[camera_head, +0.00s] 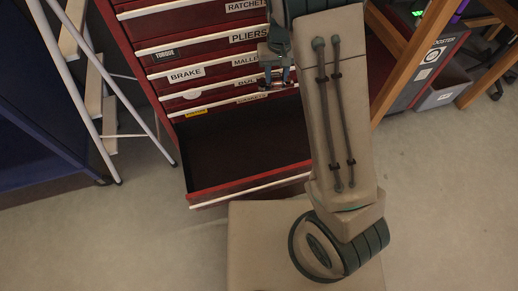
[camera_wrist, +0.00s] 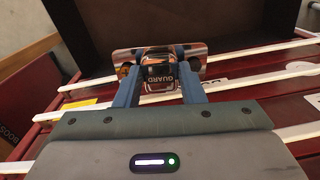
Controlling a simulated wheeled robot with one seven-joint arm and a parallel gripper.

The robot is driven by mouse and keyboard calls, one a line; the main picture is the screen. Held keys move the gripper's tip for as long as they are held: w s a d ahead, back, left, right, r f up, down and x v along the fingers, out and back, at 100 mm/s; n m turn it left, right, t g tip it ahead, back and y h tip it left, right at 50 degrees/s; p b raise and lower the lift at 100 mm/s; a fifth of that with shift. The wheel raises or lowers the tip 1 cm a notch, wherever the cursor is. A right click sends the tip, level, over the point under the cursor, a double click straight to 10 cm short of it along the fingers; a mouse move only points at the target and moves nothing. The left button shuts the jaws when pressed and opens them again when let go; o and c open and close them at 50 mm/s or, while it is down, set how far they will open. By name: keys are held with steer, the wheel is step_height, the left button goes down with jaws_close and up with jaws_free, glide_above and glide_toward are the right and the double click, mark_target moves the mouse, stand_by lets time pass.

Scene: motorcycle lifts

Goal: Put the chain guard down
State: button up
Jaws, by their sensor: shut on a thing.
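The chain guard (camera_wrist: 161,75) shows in the wrist view as a small orange, black and silvery piece with a label reading GUARD. My gripper (camera_wrist: 158,68) is shut on it, with one blue finger on each side. In the head view my gripper (camera_head: 276,80) hangs in front of the red tool chest's lower drawer fronts, above the open drawer. The guard is small there and partly hidden by the fingers.
The red tool chest (camera_head: 190,49) has an open, dark, empty-looking bottom drawer (camera_head: 248,187). A stepladder (camera_head: 95,100) and a blue cabinet (camera_head: 35,120) stand left. A wooden-legged bench (camera_head: 415,55) and a BOOSTER box (camera_head: 432,62) are right. Bare floor (camera_head: 450,190) lies at lower right.

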mark_target(244, 162)
steer(key=shift+n, duration=0.7)
steer(key=s+a+f+b, duration=0.1)
steer(key=a+f+b, duration=0.1)
steer(key=f, duration=0.8)
steer(key=s+a+f+b, duration=0.2)
steer(key=a+f, duration=0.1)
steer(key=f, duration=0.7)
steer(key=s+a+f+b, duration=0.1)
steer(key=a+f+b, duration=0.1)
steer(key=f, duration=0.9)
steer(key=shift+s+a+b, duration=0.15)
steer(key=shift+s+b, duration=0.25)
steer(key=shift+b, duration=0.05)
steer(key=shift+f+b, duration=0.75)
steer(key=shift+f, duration=1.05)
steer(key=shift+f, duration=0.2)
steer(key=o, duration=1.1)
steer(key=shift+c, duration=0.2)
steer(key=shift+r, duration=0.1)
